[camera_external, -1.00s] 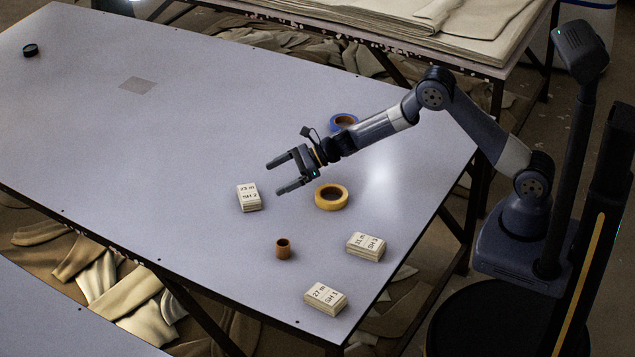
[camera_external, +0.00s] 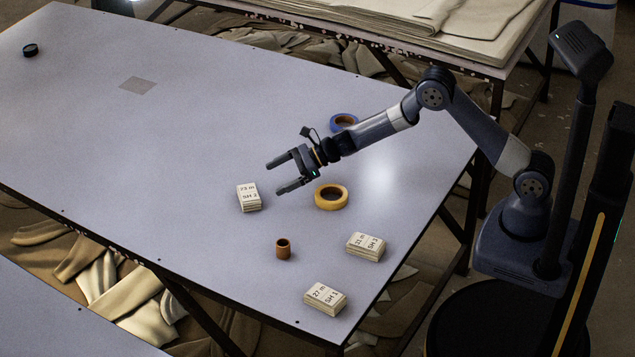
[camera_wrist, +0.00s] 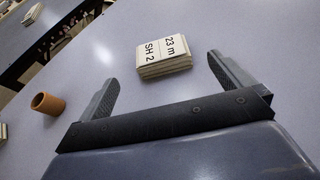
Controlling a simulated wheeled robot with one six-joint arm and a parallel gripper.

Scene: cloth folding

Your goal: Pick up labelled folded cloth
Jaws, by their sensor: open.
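A labelled folded cloth (camera_external: 249,198) lies flat on the table, left of my gripper (camera_external: 282,177). In the wrist view this cloth (camera_wrist: 163,58) reads "23 m SH 2" and sits ahead of the open jaws (camera_wrist: 165,82), nearer the right finger. My gripper is open and empty, apart from the cloth. A second labelled cloth stack (camera_external: 366,247) lies at the right of the table. A third, marked "27 m SH 1" (camera_external: 326,299), lies near the front edge.
A yellow tape roll (camera_external: 331,196) lies just below my arm, and a blue tape roll (camera_external: 343,122) lies behind it. A small brown cylinder (camera_external: 283,249) stands in front; it also shows in the wrist view (camera_wrist: 48,104). The left of the table (camera_external: 110,150) is mostly clear.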

